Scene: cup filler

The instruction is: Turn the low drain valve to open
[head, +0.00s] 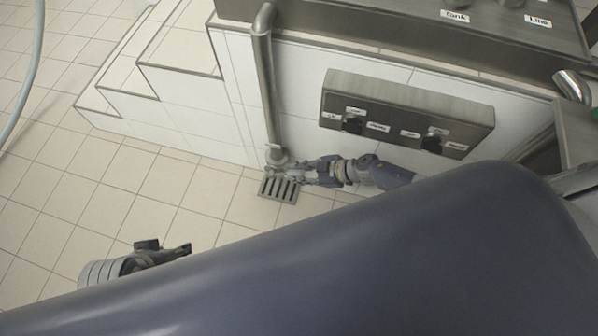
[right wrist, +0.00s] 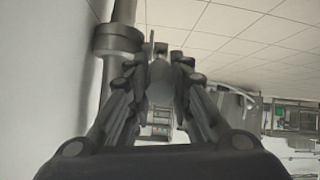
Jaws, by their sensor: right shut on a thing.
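The low drain valve (head: 277,157) sits at the bottom of a steel pipe (head: 265,90) beside the white tiled wall, just above a floor drain grate (head: 279,189). My right gripper (head: 291,172) reaches it from the right and is shut on the valve's handle. In the right wrist view, a grey piece of the handle (right wrist: 160,75) shows between the fingers, with the pipe's round collar (right wrist: 118,40) just to the left. The handle's exact angle is hard to make out. My left gripper (head: 165,251) is at the lower left, away from the valve; its finger opening is unclear.
A steel panel (head: 405,92) with black knobs is on the wall above my right arm. Tiled steps (head: 150,70) rise at the left. A grey hose (head: 35,70) hangs at the far left. Open tiled floor (head: 120,190) lies left of the grate.

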